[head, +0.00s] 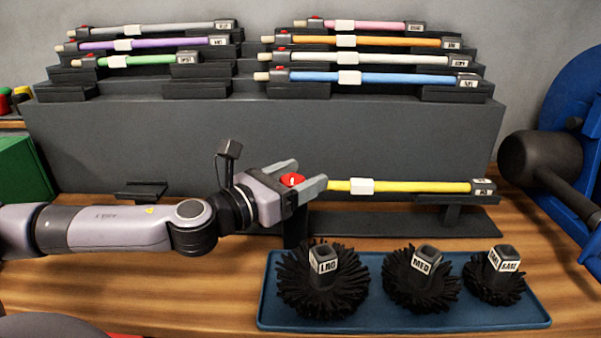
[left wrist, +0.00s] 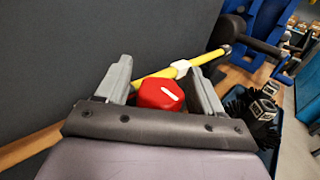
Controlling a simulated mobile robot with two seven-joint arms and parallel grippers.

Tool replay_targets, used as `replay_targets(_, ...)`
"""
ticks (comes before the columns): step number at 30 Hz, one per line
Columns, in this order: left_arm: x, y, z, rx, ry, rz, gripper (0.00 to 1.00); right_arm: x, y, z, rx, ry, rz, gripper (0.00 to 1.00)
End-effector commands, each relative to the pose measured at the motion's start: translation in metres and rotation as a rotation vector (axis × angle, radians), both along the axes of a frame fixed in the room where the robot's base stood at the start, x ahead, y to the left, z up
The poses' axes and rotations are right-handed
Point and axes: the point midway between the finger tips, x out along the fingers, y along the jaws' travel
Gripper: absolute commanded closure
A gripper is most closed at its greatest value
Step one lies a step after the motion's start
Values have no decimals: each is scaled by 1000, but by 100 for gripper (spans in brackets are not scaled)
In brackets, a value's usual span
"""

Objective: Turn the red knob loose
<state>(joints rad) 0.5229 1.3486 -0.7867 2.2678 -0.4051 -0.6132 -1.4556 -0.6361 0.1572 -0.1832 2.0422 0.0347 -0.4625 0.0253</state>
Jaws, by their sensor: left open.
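The red knob (head: 292,180) sits at the left end of a yellow rod (head: 415,187) that lies level on a dark stand (head: 400,221). The knob has a white mark on top. My left gripper (head: 303,176) is open, with one finger on each side of the knob. In the left wrist view the red knob (left wrist: 161,94) lies between the two fingers (left wrist: 160,85), and I cannot tell whether either finger touches it. The yellow rod (left wrist: 206,59) runs away beyond it. My right gripper is in neither view.
A blue tray (head: 400,323) in front holds brush heads marked LRG (head: 322,280), MED (head: 421,278) and a smaller one (head: 494,275). Several coloured rods rest on a stepped grey rack (head: 270,130) behind. A blue reel (head: 575,110) stands at right, a green box (head: 20,168) at left.

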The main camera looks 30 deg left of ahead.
Motion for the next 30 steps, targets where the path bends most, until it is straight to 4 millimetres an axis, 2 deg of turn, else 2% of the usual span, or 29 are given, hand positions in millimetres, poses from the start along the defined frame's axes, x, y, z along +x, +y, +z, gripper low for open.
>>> replay_targets(11,4,-2,0,-1,1,-1,33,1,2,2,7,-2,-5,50)
replay_targets(12,4,-2,0,-1,1,-1,36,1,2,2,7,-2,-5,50)
replay_targets(16,4,-1,0,-1,1,-1,78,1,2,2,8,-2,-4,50)
replay_targets(17,4,-1,0,-1,1,-1,82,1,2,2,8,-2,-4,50)
replay_targets(30,4,-1,3,4,-5,14,84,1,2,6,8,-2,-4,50)
